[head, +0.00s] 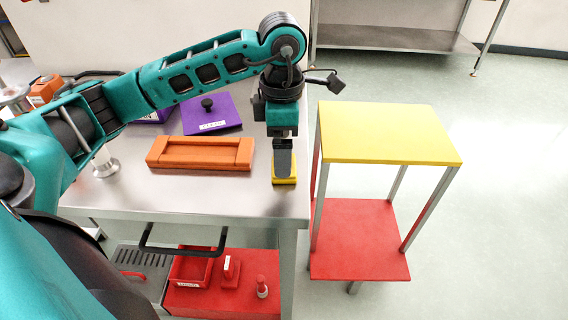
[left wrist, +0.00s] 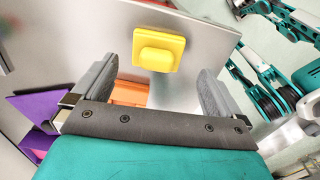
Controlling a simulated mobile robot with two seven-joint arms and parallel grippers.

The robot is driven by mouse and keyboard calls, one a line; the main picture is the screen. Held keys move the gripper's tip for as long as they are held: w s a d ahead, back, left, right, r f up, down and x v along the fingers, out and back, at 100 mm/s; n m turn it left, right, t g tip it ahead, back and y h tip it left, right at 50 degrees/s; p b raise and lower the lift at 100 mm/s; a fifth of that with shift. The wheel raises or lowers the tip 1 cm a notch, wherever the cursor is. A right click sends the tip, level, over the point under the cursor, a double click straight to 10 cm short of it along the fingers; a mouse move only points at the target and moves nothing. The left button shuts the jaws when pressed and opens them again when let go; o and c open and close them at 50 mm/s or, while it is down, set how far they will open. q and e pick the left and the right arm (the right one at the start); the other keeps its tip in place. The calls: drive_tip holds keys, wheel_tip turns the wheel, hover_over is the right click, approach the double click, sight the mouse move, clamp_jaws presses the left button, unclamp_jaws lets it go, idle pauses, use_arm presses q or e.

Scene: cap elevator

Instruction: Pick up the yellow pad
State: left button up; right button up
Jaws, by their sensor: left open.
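The yellow pad (head: 285,180) lies on the metal table near its right edge in the head view. In the left wrist view the yellow pad (left wrist: 158,50) shows whole, with a raised block on its base, ahead of the fingers and apart from them. My left gripper (head: 284,150) points down above the pad and partly hides it. In the left wrist view the left gripper (left wrist: 153,88) has its two fingers spread wide with nothing between them. My right gripper is not clearly in view.
An orange tray (head: 200,167) lies left of the pad, with a purple lid (head: 225,124) behind it. A stand with a yellow top (head: 390,133) and red lower shelf (head: 360,240) is to the right. Red items sit on the lower shelf (head: 210,298).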

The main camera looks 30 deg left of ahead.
use_arm(q)
drive_tip(key=f, duration=0.4)
drive_tip(key=shift+w+f, duration=0.1)
drive_tip(key=shift+w, duration=0.2)
drive_tip(key=shift+c, duration=0.4)
drive_tip(key=c, duration=1)
wheel_tip(320, 180, up, 20)
drive_tip(key=p, duration=0.3)
